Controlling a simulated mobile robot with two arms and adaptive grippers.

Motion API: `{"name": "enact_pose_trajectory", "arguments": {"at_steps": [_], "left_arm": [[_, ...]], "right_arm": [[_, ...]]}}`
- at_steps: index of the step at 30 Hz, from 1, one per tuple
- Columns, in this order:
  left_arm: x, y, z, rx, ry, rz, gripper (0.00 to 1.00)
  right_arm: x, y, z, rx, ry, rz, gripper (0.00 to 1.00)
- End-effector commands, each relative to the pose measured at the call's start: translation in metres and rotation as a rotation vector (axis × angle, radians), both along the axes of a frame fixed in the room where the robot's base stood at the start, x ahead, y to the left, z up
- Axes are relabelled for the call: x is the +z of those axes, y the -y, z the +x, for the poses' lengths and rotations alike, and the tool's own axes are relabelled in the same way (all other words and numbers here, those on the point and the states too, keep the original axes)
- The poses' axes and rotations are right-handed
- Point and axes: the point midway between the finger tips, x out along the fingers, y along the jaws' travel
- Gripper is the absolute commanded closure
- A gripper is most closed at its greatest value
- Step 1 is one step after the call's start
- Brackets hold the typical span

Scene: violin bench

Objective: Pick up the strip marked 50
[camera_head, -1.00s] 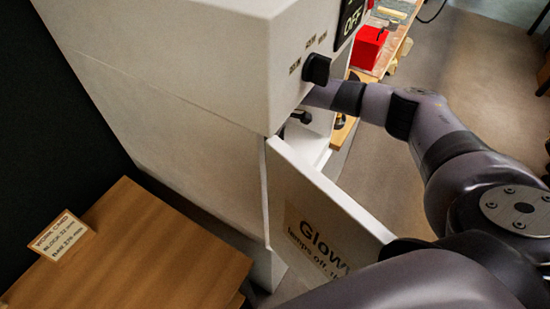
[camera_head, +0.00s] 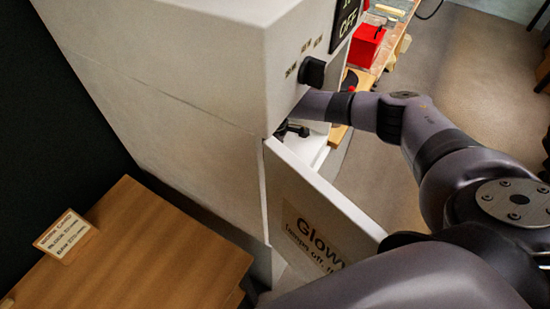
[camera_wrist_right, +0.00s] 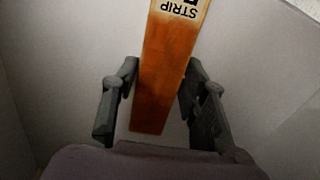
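In the right wrist view, an orange-brown strip (camera_wrist_right: 165,75) stands out against pale walls. Its white end label reads "STRIP" upside down, and the number is cut off by the frame's top edge. My right gripper (camera_wrist_right: 161,68) is open, with one finger on each side of the strip. The right finger looks very close to the strip's edge; I cannot tell if it touches. In the head view my right arm reaches into the white cabinet (camera_head: 170,110) behind its open door (camera_head: 310,210). My left gripper is not in view.
The open door carries a "Glow..." label and stands close to my arm. A dial (camera_head: 311,72) sits on the cabinet front. A wooden table (camera_head: 125,250) with a work card (camera_head: 65,237) is at lower left. A red box (camera_head: 365,46) sits on a bench behind.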

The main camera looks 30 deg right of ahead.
Motion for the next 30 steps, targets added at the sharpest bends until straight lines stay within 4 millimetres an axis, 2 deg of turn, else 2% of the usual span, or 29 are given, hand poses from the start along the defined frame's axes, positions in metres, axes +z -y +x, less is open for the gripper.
{"name": "enact_pose_trajectory", "arguments": {"at_steps": [2,13,21,25,30], "left_arm": [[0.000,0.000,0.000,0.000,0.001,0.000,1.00],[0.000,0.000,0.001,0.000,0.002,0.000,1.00],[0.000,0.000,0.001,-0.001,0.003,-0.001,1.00],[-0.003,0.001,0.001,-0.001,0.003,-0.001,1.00],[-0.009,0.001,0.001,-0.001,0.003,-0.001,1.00]], "right_arm": [[0.000,0.000,0.000,0.000,0.000,0.000,0.67],[0.000,0.000,0.000,0.000,0.000,0.000,0.92],[0.003,0.000,0.001,-0.001,0.001,0.001,0.93],[0.017,0.000,0.001,-0.001,0.003,0.002,0.93],[0.051,0.000,0.001,0.000,0.005,0.001,0.93]]}}
